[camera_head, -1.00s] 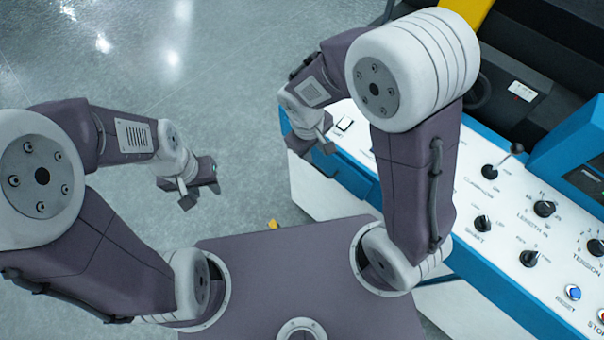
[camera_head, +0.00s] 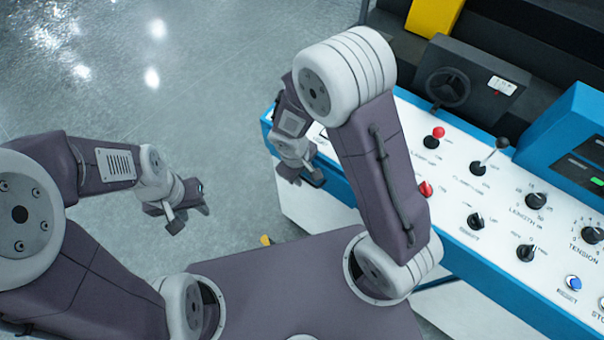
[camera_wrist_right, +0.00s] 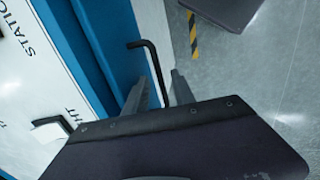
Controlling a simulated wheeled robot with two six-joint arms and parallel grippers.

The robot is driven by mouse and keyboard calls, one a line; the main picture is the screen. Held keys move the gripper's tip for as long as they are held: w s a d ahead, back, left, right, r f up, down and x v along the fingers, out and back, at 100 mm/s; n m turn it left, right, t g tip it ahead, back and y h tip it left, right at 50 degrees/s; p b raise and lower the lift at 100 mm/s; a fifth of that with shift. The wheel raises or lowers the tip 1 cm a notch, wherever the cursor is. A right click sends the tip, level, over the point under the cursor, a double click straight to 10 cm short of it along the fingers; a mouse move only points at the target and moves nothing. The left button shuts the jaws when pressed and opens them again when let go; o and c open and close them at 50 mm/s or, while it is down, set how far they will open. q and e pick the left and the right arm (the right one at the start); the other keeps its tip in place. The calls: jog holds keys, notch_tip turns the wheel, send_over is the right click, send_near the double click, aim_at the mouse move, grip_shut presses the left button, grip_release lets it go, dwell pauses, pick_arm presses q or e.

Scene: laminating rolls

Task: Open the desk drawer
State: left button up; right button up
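In the right wrist view a bent black bar handle (camera_wrist_right: 150,62) stands out beside the blue front edge (camera_wrist_right: 103,45) of the white machine. My right gripper (camera_wrist_right: 156,88) has its two fingers apart, one on each side of the bar as seen here; I cannot tell whether they touch it. In the head view my right gripper (camera_head: 301,176) is at the blue front edge of the console, near its left end. The drawer's outline is not clear, and the handle is hidden there. My left gripper (camera_head: 180,213) hangs over bare floor, its finger gap unclear.
The console panel (camera_head: 455,185) carries several knobs, levers and buttons. A black handwheel (camera_head: 447,87) and a blue display box (camera_head: 570,140) stand behind it. The grey floor (camera_head: 150,110) left of the console is clear. A yellow-black floor stripe (camera_wrist_right: 193,35) shows in the wrist view.

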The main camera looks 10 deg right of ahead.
grip_shut()
dwell(1.3)
